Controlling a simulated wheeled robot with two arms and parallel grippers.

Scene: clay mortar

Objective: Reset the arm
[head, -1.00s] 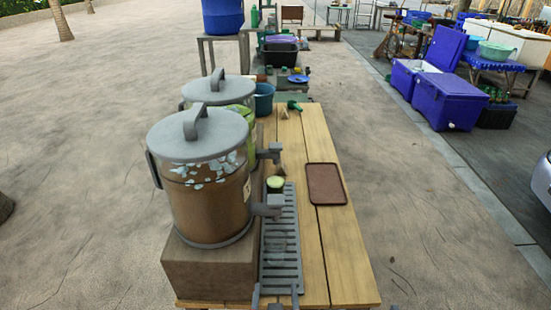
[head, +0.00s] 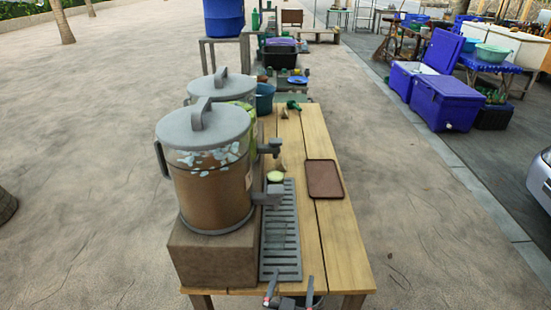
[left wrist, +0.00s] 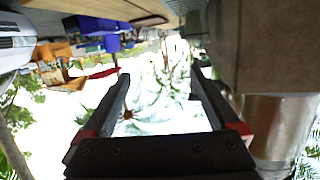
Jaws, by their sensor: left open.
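My left gripper (head: 290,288) is at the near end of the wooden table (head: 340,245), at the bottom of the head view. Its two fingers are spread apart. In the left wrist view the gripper (left wrist: 160,80) is open, with nothing between its fingers, only blurred bright background. It is apart from the dispenser (head: 210,185) and from the faint clear cup (head: 279,235) on the slotted grey drip tray (head: 290,262). My right gripper is not in view.
A green-topped cup (head: 275,178) stands at the drip tray's far end. A brown tray (head: 324,180) lies to its right. A second dispenser (head: 222,86) and a blue bucket (head: 264,98) stand farther back. Open paved ground (head: 420,235) lies right of the table.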

